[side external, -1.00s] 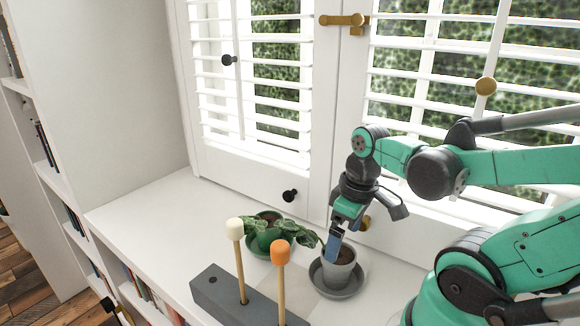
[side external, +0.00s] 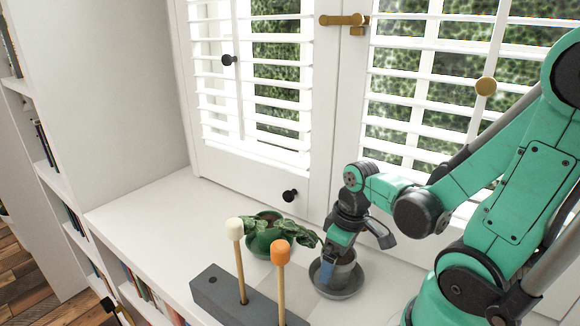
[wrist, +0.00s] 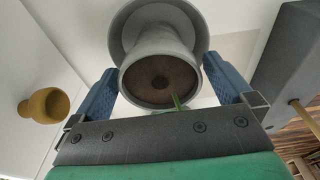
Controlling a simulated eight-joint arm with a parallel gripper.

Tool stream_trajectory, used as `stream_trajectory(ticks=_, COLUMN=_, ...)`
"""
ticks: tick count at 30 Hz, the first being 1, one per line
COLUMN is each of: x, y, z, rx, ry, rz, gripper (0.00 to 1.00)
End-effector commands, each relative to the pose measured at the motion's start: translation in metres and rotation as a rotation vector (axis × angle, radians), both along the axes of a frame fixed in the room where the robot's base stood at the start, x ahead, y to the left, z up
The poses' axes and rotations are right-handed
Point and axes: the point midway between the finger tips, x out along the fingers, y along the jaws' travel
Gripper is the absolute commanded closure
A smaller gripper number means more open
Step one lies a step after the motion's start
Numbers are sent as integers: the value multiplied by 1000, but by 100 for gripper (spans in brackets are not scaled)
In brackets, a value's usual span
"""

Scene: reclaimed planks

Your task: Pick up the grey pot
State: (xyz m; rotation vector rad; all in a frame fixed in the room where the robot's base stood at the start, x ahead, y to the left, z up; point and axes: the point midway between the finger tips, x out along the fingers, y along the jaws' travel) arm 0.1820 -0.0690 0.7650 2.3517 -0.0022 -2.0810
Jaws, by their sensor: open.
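The grey pot (side external: 345,271) stands upright on a grey saucer (side external: 338,293) on the white sill, partly hidden by my gripper in the side view. In the wrist view the grey pot (wrist: 160,62) shows its brown soil and a small green stem at its near rim, with the saucer (wrist: 118,30) behind it. My gripper (side external: 328,276) is low at the pot. In the wrist view my gripper (wrist: 162,85) is open, with one blue finger on each side of the pot. I cannot tell whether either finger touches it.
A leafy plant in a green pot (side external: 268,240) stands left of the grey pot. A dark grey block (side external: 220,297) holds sticks with a white knob (side external: 235,229) and an orange knob (side external: 281,252) in front. Shuttered windows rise behind. The sill's left part is clear.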

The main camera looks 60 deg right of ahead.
Motion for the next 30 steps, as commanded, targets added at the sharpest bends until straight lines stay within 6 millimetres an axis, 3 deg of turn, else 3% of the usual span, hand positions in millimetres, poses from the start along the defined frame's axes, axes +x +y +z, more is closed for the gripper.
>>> stream_trajectory(ticks=5, x=0, y=0, z=0, rx=0, ry=0, rz=0, gripper=0)
stream_trajectory(ticks=15, x=0, y=0, z=0, rx=0, ry=0, rz=0, gripper=95)
stream_trajectory(ticks=17, x=0, y=0, z=0, rx=0, ry=0, rz=0, gripper=100)
stream_trajectory(ticks=30, x=1, y=0, z=6, rx=0, ry=0, rz=0, gripper=100)
